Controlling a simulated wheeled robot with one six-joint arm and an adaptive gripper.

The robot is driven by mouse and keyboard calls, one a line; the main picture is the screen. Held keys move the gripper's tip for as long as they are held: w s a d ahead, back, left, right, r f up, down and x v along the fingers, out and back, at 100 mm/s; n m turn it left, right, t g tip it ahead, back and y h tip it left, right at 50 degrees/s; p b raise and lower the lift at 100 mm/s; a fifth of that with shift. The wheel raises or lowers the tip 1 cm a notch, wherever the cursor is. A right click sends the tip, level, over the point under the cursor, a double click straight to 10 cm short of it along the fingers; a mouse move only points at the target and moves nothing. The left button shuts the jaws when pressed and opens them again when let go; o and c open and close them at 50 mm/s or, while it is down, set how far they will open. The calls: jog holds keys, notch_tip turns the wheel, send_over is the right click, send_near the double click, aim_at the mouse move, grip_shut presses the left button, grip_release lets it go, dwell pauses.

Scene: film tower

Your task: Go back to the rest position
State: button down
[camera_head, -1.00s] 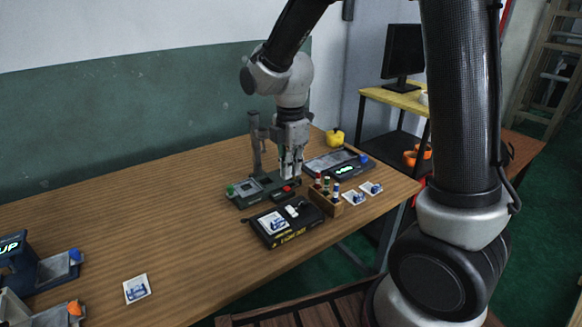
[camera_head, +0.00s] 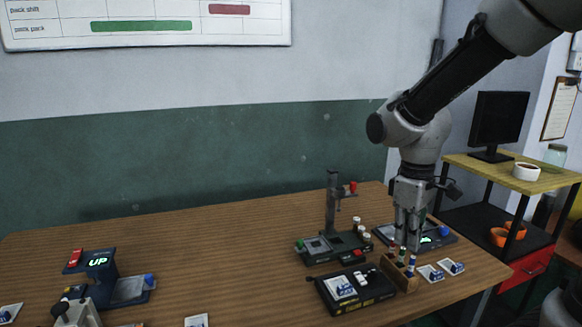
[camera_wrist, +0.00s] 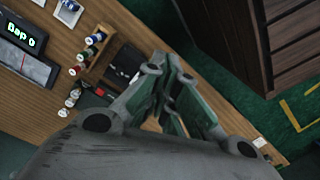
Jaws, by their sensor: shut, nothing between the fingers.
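My gripper (camera_head: 404,238) is shut and empty. In the head view it points down above the right part of the wooden table (camera_head: 200,245), just behind a small wooden rack (camera_head: 400,276) of bottles. In the wrist view the gripper (camera_wrist: 170,98) shows its fingers brought together, with the table below and to the left. My arm reaches in from the upper right.
A stand with a column (camera_head: 332,205), a black box (camera_head: 355,288), a display device (camera_head: 437,237) and photo cards (camera_head: 430,273) surround the gripper. A blue device reading UP (camera_head: 97,262) stands at left. The table's middle is mostly clear. A shelf with a monitor (camera_head: 498,118) stands right.

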jog(key=s+d+r+m+t, duration=0.5)
jog(key=s+d+r+m, duration=0.3)
jog(key=s+d+r, duration=0.3)
jog(key=n+g, duration=0.3)
jog(key=n, duration=1.8)
send_over(352, 280)
jog(key=s, duration=0.2)
notch_tip(352, 280, down, 15)
jog(key=shift+y, duration=0.3)
jog(key=f, duration=0.4)
jog(key=w+f, duration=0.1)
jog(key=f, duration=0.9)
jog(key=shift+w+d, duration=0.2)
jog(key=shift+w, duration=0.05)
